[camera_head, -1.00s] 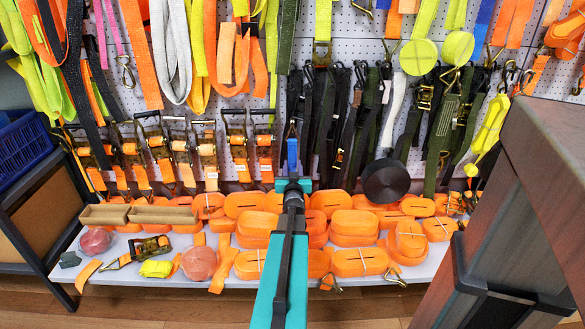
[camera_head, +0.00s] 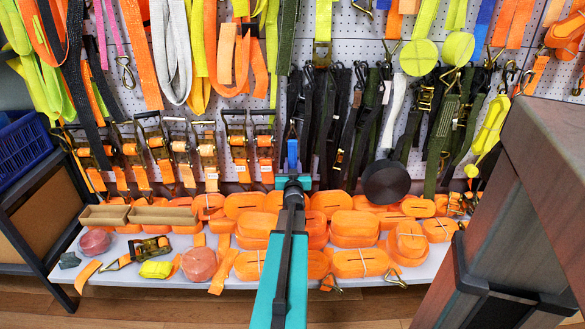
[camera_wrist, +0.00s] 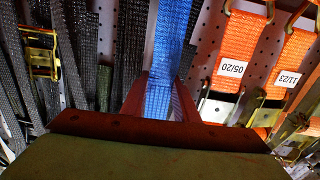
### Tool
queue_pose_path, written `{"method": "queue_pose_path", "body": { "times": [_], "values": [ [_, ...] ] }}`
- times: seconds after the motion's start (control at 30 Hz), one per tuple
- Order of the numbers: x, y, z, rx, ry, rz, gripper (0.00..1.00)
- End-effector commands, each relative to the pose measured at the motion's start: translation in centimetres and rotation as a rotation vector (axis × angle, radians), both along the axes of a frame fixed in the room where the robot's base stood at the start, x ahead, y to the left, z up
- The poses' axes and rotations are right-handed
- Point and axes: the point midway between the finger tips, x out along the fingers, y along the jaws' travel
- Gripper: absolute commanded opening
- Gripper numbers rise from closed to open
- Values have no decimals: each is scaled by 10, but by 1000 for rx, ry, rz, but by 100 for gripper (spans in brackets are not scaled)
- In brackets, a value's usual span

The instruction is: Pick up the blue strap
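The blue strap (camera_head: 292,152) hangs on the pegboard wall, near the middle. In the wrist view the blue strap (camera_wrist: 172,45) runs down as a flat woven band between the two reddish fingers of my gripper (camera_wrist: 163,95). The fingers stand apart, one at each edge of the strap. Whether they press on it does not show. In the head view my gripper (camera_head: 292,182) is at the lower end of the strap, with my arm hiding what lies behind it.
Dark straps (camera_head: 350,120) hang close on the right, and orange ratchet straps (camera_head: 238,150) on the left. A dark cabinet (camera_head: 540,200) stands at the right.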

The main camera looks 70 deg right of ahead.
Motion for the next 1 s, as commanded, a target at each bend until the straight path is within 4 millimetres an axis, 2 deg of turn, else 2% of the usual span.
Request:
{"method": "queue_pose_path", "body": {
  "times": [0.03, 0.1, 0.43, 0.67, 1.0],
  "values": [
    [0, 0, 0, 0, 0, 0, 8],
    [0, 0, 0, 0, 0, 0, 0],
    [0, 0, 3, -2, 0, 1, 0],
    [0, 0, 16, -2, 2, 0, 0],
    [-14, 36, 14, 0, 0, 0, 0]
  ]
}}
